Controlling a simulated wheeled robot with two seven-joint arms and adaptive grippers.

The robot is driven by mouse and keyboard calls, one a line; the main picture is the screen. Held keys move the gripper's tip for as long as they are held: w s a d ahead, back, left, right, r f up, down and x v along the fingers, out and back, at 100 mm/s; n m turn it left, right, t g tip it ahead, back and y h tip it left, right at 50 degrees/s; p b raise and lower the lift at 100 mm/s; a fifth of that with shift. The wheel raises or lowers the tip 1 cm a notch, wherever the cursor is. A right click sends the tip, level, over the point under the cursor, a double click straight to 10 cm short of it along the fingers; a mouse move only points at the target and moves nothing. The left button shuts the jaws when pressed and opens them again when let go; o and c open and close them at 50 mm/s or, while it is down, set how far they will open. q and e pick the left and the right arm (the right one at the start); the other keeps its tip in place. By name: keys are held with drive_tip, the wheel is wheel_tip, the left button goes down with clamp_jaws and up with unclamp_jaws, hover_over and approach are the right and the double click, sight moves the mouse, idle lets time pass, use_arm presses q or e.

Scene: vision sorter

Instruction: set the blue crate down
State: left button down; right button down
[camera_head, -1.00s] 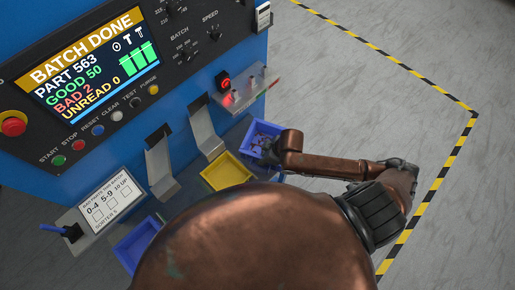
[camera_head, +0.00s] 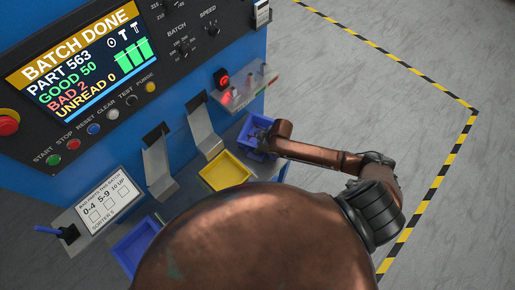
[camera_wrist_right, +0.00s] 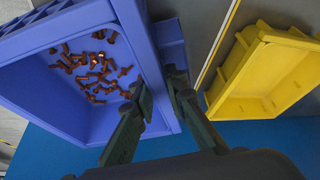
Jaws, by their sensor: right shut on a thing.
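The blue crate (camera_head: 243,133) is beside the yellow bin, at the front of the machine. In the right wrist view, the blue crate (camera_wrist_right: 142,45) fills the left side and holds several small copper-coloured parts. My right gripper (camera_head: 262,138) is at its right side. In the right wrist view, the fingers of my right gripper (camera_wrist_right: 160,92) are on either side of its near wall, shut on it. I cannot tell whether the crate's bottom touches the surface beneath. My left gripper is not in view.
A yellow bin (camera_head: 243,172) stands just left of the crate, under a metal chute (camera_head: 205,132). Another blue crate (camera_head: 122,252) is lower left, partly hidden by my body. The machine's panel (camera_head: 120,117) rises behind. Grey floor (camera_head: 345,100) to the right is clear.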

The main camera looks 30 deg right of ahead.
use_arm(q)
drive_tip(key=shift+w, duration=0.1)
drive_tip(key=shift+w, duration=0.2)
use_arm(e)
drive_tip(key=c, duration=1.9)
unclamp_jaws()
drive_tip(key=shift+f, duration=0.1)
drive_tip(key=shift+c, duration=0.2)
